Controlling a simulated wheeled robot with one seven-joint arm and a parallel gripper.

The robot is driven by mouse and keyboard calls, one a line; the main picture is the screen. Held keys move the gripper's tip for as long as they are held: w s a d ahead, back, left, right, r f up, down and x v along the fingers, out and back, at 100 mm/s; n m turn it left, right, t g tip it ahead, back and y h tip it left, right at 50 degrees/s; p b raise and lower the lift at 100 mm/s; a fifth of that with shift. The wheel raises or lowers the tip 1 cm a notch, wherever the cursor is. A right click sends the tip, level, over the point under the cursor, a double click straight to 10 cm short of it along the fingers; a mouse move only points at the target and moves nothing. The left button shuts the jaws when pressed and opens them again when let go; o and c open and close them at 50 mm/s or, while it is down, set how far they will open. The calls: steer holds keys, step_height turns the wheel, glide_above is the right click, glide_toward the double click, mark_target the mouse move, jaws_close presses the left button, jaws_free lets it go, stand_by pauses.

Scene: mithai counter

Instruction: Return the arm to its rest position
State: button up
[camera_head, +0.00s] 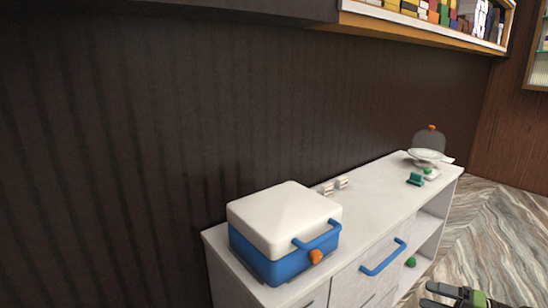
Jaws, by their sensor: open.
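My gripper (432,295) shows at the bottom right corner, dark with a green part behind it, cut off by the lower edge of the picture. Its jaws point left and are open, and I see nothing between them. It is in front of the white counter and apart from it in the picture. Most of my arm is outside the view.
A white counter (365,222) holds a blue box with a white lid (284,235), a scale-like item with a pan (427,155) and small green and white items (415,179). A blue handle (383,258) sticks out in front. Open floor (490,235) lies right.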

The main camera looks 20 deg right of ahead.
steer(key=w+a+r+n+g+p, duration=0.1)
steer(key=w+a+r+n+g, duration=0.1)
steer(key=w+a+r+g, duration=0.3)
steer(key=w+a+r+n+g, duration=0.1)
steer(key=w+a+r+n, duration=0.15)
steer(key=a, duration=0.45)
steer(key=w+a+r+n+g+p, duration=0.1)
steer(key=w+a+r+g, duration=0.25)
steer(key=a, duration=0.25)
steer(key=a+r+n+g+h+p, duration=0.1)
steer(key=a+g+h, duration=0.15)
steer(key=a, duration=0.65)
steer(key=a+r+n+g+h, duration=0.1)
steer(key=a+r+n+h, duration=0.15)
steer(key=a, duration=0.55)
steer(key=s+a+r+h+p, duration=0.35)
steer(key=s+a+h, duration=0.35)
steer(key=s, duration=0.4)
steer(key=s+r+t, duration=0.1)
steer(key=s+t, duration=0.1)
steer(key=s, duration=0.5)
steer(key=s+r+m+t+p, duration=0.1)
steer(key=s+t, duration=0.2)
steer(key=s, duration=0.4)
steer(key=shift+s+d+r+m, duration=0.15)
steer(key=shift+d+r+m, duration=0.15)
steer(key=shift+d, duration=0.15)
